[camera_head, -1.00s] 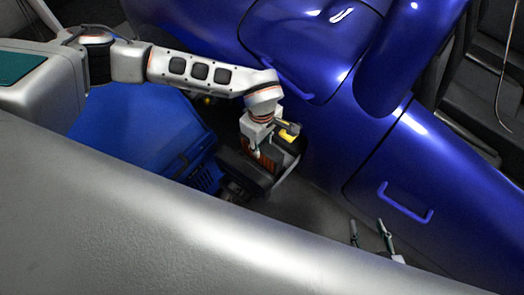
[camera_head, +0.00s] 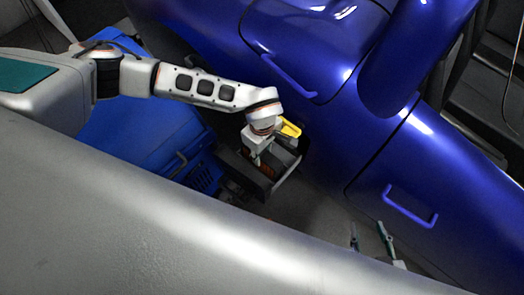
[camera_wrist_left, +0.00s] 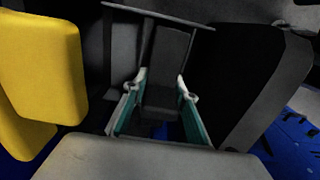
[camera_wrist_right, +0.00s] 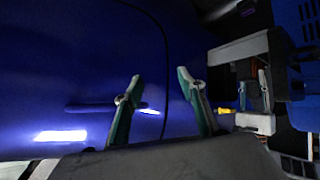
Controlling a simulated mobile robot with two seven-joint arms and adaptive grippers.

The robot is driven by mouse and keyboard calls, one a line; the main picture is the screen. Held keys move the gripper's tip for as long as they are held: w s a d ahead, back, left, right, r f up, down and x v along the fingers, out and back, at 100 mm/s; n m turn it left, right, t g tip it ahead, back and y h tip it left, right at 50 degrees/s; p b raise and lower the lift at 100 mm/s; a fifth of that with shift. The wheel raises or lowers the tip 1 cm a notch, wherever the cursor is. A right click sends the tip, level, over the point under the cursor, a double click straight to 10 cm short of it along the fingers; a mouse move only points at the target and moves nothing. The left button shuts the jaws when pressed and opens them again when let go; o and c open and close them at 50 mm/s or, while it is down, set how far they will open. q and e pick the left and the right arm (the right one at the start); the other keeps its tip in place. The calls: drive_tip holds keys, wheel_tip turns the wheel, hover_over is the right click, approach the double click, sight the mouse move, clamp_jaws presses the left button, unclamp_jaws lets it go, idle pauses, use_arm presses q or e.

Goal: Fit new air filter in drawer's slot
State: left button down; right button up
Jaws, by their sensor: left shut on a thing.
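The drawer (camera_head: 292,171) is a dark open box pulled out from the blue unit; its grey wall also shows in the left wrist view (camera_wrist_left: 262,92). My left gripper (camera_head: 258,160) reaches down at the drawer and hides part of it. In the left wrist view its teal-padded fingers (camera_wrist_left: 162,92) are shut on a dark grey block (camera_wrist_left: 163,98), apparently the air filter. A reddish-brown patch (camera_head: 270,163) shows beside the fingers. I cannot tell how deep the filter sits or whether it touches the slot. My right gripper (camera_wrist_right: 160,76) is open and empty, away from the drawer.
A yellow part (camera_head: 290,129) is close beside the left gripper, large in the left wrist view (camera_wrist_left: 42,68). The blue unit (camera_head: 140,130) stands left of the drawer. A glossy blue car body (camera_head: 330,120) with handles (camera_head: 410,207) lies to the right, close to the drawer.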

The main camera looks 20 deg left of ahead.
use_arm(q)
drive_tip(key=c, duration=1.6)
unclamp_jaws()
drive_tip(key=shift+f, duration=0.1)
use_arm(e)
drive_tip(key=shift+s, duration=0.1)
use_arm(q)
drive_tip(key=shift+r, duration=0.4)
drive_tip(key=r, duration=0.1)
drive_tip(key=r+p, duration=0.1)
drive_tip(key=r, duration=0.3)
drive_tip(key=shift+w+r, duration=0.15)
drive_tip(key=shift+w, duration=0.1)
wheel_tip(320, 180, up, 6)
drive_tip(key=shift+s+f+p, duration=0.1)
drive_tip(key=shift+s+p, duration=0.05)
drive_tip(key=shift+p, duration=0.85)
drive_tip(key=shift+s+r, duration=0.1)
drive_tip(key=shift+r, duration=0.6)
use_arm(e)
drive_tip(key=shift+s+d+f, duration=0.2)
drive_tip(key=shift+s+d, duration=0.3)
drive_tip(key=shift+s, duration=0.1)
